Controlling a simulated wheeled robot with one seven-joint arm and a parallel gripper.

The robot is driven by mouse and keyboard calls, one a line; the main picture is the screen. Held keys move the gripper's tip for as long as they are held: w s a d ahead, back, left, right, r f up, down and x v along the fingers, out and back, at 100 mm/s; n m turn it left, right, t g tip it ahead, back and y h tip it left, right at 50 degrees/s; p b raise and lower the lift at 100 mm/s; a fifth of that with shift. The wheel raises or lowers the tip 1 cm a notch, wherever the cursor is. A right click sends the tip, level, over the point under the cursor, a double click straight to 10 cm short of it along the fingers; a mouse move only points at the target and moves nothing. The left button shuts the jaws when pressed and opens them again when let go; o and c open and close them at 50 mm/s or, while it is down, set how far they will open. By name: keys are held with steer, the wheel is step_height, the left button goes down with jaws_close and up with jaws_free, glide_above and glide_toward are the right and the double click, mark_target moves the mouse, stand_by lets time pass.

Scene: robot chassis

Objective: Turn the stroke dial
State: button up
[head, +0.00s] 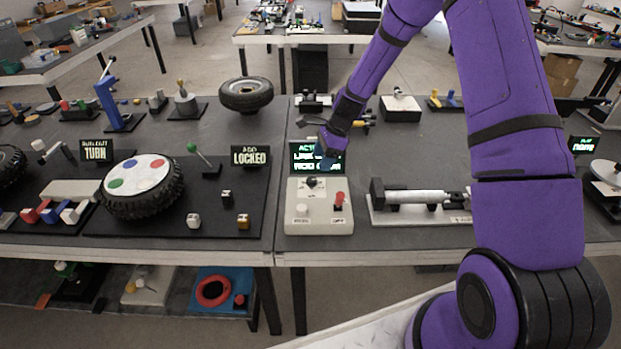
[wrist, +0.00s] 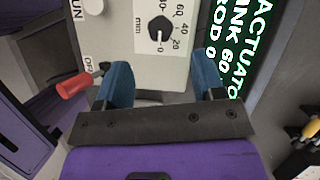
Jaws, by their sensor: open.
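The stroke dial (wrist: 160,31) is a black knob on a light panel, with a scale marked 0, 20, 40, 60 and "mm" around it. In the head view the dial (head: 312,183) sits in the upper middle of the white control box (head: 319,221), under a screen. My gripper (wrist: 166,84) has two blue fingers spread apart with nothing between them. In the wrist view the dial lies ahead of the gap between the fingers, and no contact shows. In the head view my gripper (head: 328,152) is above the box, in front of the screen, its fingertips small and partly hidden.
A red-capped lever (head: 338,198) and a white button (head: 302,209) sit on the box. A linear actuator (head: 420,200) lies to the right, a black board with a wheel (head: 142,187) to the left.

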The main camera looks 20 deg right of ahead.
mark_target(312, 179)
steer(key=x, duration=0.8)
steer(key=shift+f, duration=0.15)
steer(key=shift+c, duration=0.3)
steer(key=c, duration=0.9)
